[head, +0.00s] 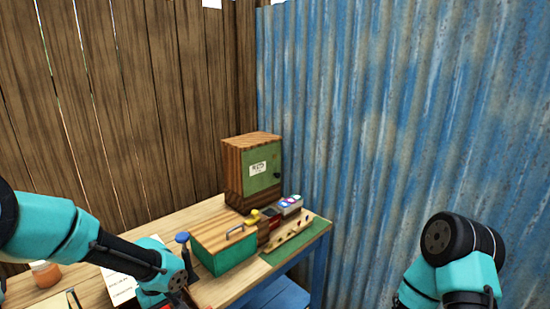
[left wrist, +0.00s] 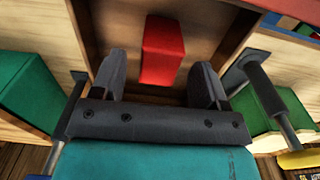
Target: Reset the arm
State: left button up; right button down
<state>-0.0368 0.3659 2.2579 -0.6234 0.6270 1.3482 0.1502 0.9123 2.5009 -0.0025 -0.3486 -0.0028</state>
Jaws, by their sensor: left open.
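My left arm (head: 130,255) reaches in from the left over the table in the head view. In the left wrist view my left gripper (left wrist: 158,64) is open, with its two dark fingers apart. A red block (left wrist: 163,45) shows in the gap between them, inside a wooden compartment (left wrist: 215,35). I cannot tell whether the fingers are level with it; no finger visibly touches it. My right arm (head: 455,260) is at the lower right of the head view, clear of the table, and its gripper is out of the picture.
On the table (head: 205,207) stand a green-sided wooden box (head: 222,252) with a handle, a tall wooden cabinet (head: 262,170) with a green door, and an orange jar (head: 46,273). A blue-topped post (head: 183,238) rises beside my left arm. A corrugated blue wall (head: 400,120) bounds the right.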

pick_arm(q)
jog(key=shift+f, duration=1.95)
jog(key=shift+r, duration=0.15)
notch_tip(320, 180, up, 12)
notch_tip(320, 180, down, 12)
jog(key=shift+f, duration=0.1)
jog(key=shift+w+r, duration=0.1)
jog(key=shift+r, duration=0.2)
jog(key=r, duration=1)
jog(key=shift+w+d+r, duration=0.1)
jog(key=shift+w+d, duration=0.1)
jog(key=shift+w+d+r+m, duration=0.25)
jog(key=shift+w+r+m, duration=0.15)
jog(key=shift+m, duration=0.2)
jog(key=shift+d, duration=0.1)
